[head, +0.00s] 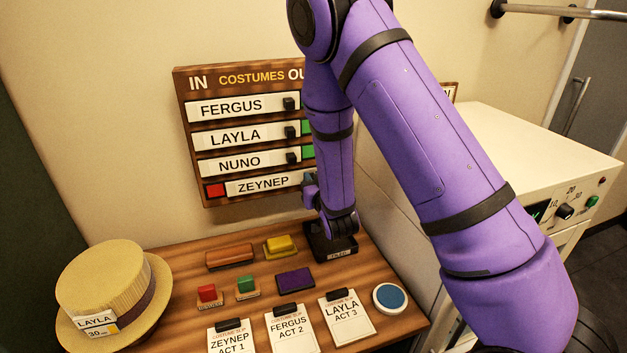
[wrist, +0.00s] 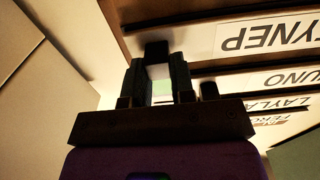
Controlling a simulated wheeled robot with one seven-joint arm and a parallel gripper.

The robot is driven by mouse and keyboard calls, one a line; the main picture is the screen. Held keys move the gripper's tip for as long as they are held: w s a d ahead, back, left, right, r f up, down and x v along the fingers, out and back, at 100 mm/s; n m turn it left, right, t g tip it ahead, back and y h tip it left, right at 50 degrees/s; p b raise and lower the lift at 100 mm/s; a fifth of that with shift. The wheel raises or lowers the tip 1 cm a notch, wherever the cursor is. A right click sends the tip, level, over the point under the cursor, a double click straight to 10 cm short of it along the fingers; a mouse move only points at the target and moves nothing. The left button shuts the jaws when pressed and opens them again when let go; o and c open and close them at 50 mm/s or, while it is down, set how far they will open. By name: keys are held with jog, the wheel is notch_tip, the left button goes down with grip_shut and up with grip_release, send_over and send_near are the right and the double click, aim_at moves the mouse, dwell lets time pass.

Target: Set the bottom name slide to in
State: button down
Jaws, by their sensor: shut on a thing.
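The name board (head: 245,75) hangs on the wall, marked IN at its left, with the right-hand heading partly covered by my arm. Its bottom slide, ZEYNEP (head: 262,185), sits toward the right, with a red patch (head: 215,190) bare at its left end. The FERGUS (head: 232,107), LAYLA (head: 235,136) and NUNO (head: 240,163) slides sit to the left. In the wrist view, upside down, my gripper (wrist: 157,66) is shut on the dark knob (wrist: 157,49) beside the ZEYNEP plate (wrist: 262,36). My arm hides that knob in the head view.
The wooden table (head: 185,300) below holds a straw hat (head: 105,280), a red block (head: 207,293), a green block (head: 246,284), costume slips (head: 290,330) and a blue round pad (head: 390,297). A black box (head: 330,244) stands by the wall. A white machine (head: 530,150) is at right.

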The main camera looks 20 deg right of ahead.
aim_at(289, 177)
jog(key=a, duration=0.5)
jog(key=shift+a, duration=0.4)
jog(key=c, duration=1)
grip_release()
jog(key=shift+a, duration=0.15)
jog(key=shift+o, duration=0.2)
jog(key=shift+s, duration=0.15)
